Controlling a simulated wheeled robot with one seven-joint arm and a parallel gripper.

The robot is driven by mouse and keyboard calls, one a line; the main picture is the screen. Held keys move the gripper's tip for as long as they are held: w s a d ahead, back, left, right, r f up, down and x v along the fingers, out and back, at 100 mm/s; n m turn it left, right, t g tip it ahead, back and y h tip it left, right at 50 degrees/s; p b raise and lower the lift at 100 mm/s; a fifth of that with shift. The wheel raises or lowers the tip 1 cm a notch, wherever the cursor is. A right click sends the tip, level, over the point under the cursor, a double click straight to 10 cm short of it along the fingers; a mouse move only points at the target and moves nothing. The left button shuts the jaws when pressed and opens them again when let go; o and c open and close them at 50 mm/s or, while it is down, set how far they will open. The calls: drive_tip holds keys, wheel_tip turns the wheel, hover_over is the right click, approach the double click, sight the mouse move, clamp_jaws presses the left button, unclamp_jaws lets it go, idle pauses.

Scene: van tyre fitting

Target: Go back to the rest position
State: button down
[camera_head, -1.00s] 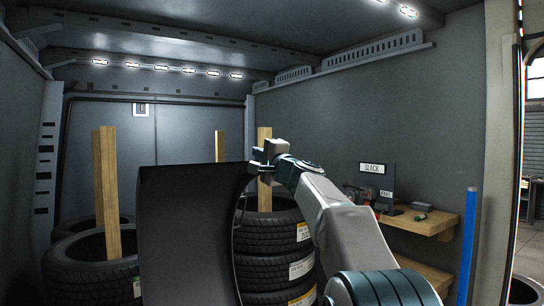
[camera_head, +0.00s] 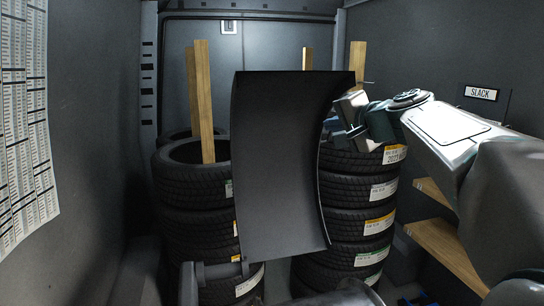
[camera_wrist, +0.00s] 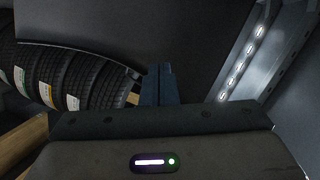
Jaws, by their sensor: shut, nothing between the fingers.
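My arm comes in from the right in the head view. My gripper (camera_head: 346,116) is at its end, by the right edge of a dark curved panel (camera_head: 285,165) and in front of the right-hand tyre stack (camera_head: 350,225). I cannot tell whether it touches the panel. In the wrist view my gripper's fingers (camera_wrist: 160,84) are together and hold nothing. Beyond them are a dark surface and, at the left, a row of tyres (camera_wrist: 75,75).
A second tyre stack (camera_head: 190,225) stands left of the panel. Upright wooden posts (camera_head: 204,100) rise among the stacks. A printed sheet (camera_head: 25,130) hangs on the left wall.

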drive_tip(key=s+f+n+g+h, duration=0.5)
drive_tip(key=s+f+n+g, duration=0.4)
drive_tip(key=s+f, duration=2)
wheel_tip(320, 180, down, 2)
drive_tip(key=shift+s+d+f+g+h, duration=0.15)
drive_tip(key=shift+s+d+g+h, duration=0.05)
drive_tip(key=shift+d+g+h, duration=0.25)
drive_tip(key=shift+a, duration=0.1)
